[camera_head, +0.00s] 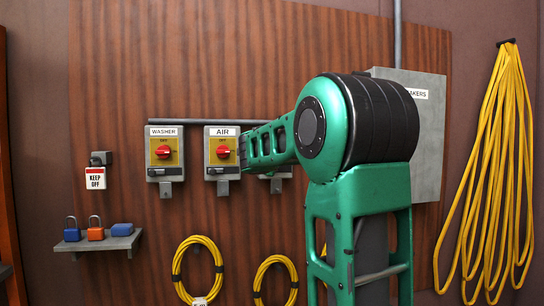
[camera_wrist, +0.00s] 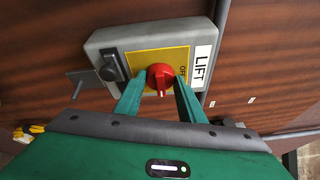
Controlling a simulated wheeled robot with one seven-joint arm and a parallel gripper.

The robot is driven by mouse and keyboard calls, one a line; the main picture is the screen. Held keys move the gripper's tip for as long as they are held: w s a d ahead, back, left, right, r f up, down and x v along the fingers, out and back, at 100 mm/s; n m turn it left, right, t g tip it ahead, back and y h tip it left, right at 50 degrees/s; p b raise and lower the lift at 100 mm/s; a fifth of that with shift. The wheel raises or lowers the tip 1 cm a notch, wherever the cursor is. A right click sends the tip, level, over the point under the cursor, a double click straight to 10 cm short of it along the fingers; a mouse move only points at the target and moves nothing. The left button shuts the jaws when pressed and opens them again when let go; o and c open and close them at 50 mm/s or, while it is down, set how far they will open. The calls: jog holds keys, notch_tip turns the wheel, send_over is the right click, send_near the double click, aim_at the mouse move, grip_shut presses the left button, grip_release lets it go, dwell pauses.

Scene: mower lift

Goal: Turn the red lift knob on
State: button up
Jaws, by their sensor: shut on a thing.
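The red lift knob (camera_wrist: 160,76) sits on a yellow plate (camera_wrist: 143,58) on a grey box (camera_wrist: 110,45) labelled LIFT, which appears turned sideways in the wrist view. The word OFF shows right of the knob, partly beside a finger. A pale mark shows on the knob's lower part, between the fingers. My gripper (camera_wrist: 160,92) has one green finger on each side of the knob and is shut on it. In the head view my arm hides the knob and most of the lift box; only its lower edge (camera_head: 276,173) shows.
Similar WASHER (camera_head: 164,153) and AIR (camera_head: 221,153) switch boxes are left of the lift box. A grey breaker cabinet (camera_head: 428,130) is right, behind my arm. A shelf with padlocks (camera_head: 96,244), coiled yellow cables (camera_head: 198,270) and a hanging yellow cord (camera_head: 492,170) surround them.

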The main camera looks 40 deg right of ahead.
jog(key=shift+w+a+f, duration=0.1)
jog(key=o, duration=1)
jog(key=shift+o, duration=0.2)
jog(key=v, duration=1)
jog(key=shift+s+a, duration=0.2)
jog(key=shift+a, duration=0.1)
